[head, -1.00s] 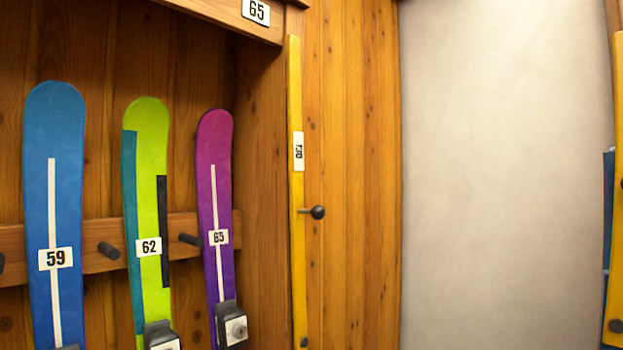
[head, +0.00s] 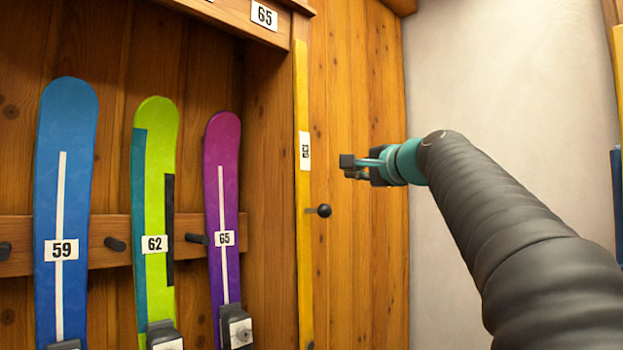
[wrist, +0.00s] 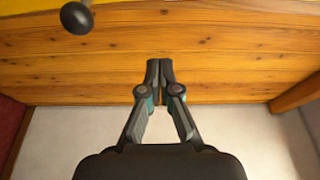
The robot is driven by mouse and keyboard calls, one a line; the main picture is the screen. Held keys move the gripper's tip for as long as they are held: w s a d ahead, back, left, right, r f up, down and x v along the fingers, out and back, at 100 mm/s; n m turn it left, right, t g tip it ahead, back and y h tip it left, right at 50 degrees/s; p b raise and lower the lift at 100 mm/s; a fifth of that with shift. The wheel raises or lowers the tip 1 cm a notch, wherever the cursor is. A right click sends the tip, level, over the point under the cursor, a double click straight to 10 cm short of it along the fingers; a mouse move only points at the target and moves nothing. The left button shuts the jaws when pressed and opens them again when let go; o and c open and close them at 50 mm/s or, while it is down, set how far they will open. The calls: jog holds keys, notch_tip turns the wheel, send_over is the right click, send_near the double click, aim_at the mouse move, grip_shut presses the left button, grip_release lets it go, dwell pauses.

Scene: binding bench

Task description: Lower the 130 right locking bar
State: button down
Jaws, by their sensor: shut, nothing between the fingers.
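The yellow locking bar (head: 303,240) stands upright along the right edge of the ski rack in the head view. It carries a white label (head: 305,151) that reads like 130, turned sideways, and a dark round knob (head: 324,211) sticking out to the right. My gripper (head: 346,167) is to the right of the bar and above the knob, apart from both. In the wrist view my gripper (wrist: 159,64) is shut and empty, with the fingertips together. The knob (wrist: 76,17) shows there at the upper left, and a strip of the yellow bar (wrist: 30,5) runs along the top edge.
Skis labelled 59 (head: 66,200), 62 (head: 155,200) and 65 (head: 222,180) stand in the rack at left, against a wooden rail with pegs. A wood-panelled wall (head: 360,290) is behind the knob. Another yellow bar is at the far right edge.

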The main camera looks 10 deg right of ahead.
dwell(0.3)
jog(key=w+a+p, duration=0.2)
jog(key=w+a, duration=0.4)
jog(key=w, duration=0.1)
dwell(0.7)
jog(key=shift+a, duration=0.1)
